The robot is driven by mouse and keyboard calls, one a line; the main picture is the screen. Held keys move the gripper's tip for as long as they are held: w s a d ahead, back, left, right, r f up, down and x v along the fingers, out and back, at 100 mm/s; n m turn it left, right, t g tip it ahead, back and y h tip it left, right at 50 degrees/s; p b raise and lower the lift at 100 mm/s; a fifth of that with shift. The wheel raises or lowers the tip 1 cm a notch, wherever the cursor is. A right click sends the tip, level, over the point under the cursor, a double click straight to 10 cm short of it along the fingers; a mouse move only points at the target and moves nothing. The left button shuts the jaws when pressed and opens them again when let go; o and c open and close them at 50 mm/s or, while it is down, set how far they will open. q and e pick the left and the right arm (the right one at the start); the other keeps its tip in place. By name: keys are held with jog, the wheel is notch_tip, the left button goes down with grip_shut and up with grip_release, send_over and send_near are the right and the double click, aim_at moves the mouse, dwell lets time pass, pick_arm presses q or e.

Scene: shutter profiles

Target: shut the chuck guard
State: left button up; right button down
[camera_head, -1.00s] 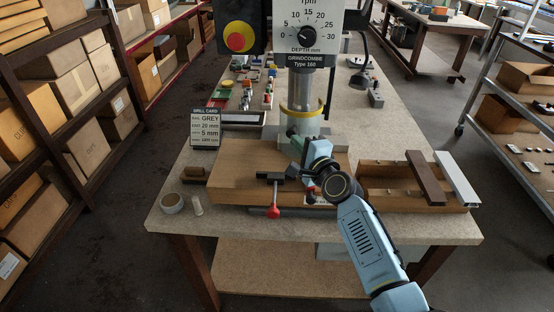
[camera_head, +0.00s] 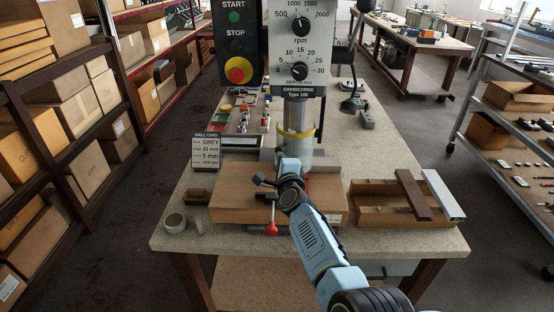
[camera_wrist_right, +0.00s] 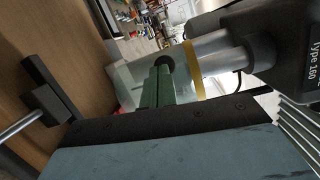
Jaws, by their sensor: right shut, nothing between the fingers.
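The chuck guard is a clear sleeve with a yellow band (camera_head: 297,134) at the drill press, below its head, in the head view. In the right wrist view its yellow band (camera_wrist_right: 192,70) and clear wall show beyond my fingers. My right gripper (camera_head: 279,152) is at the guard's front left, its fingers mostly hidden by my wrist. In the right wrist view the right gripper's green fingers (camera_wrist_right: 158,86) are shut and empty, close to a dark round knob (camera_wrist_right: 165,63). I cannot tell whether they touch the guard. My left gripper is out of view.
The drill press head (camera_head: 300,45) hangs above, with a start/stop box (camera_head: 236,45) at its left. A wooden block (camera_head: 235,198) with a red-knobbed clamp (camera_head: 271,229) lies below. A tray (camera_head: 375,212) with profiles is at right. A drill card (camera_head: 206,152) stands at left.

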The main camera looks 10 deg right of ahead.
jog(key=shift+w+a+r, duration=0.15)
jog(key=shift+w+r, duration=0.1)
jog(key=shift+r, duration=0.4)
jog(key=shift+s+p, duration=0.2)
jog(key=shift+p, duration=0.35)
jog(key=shift+s+a+f+p, duration=0.1)
jog(key=shift+s+f+p, duration=0.15)
jog(key=shift+s+p, duration=0.6)
jog(key=s+d+p, duration=0.1)
jog(key=s, duration=1)
jog(key=shift+s, duration=0.35)
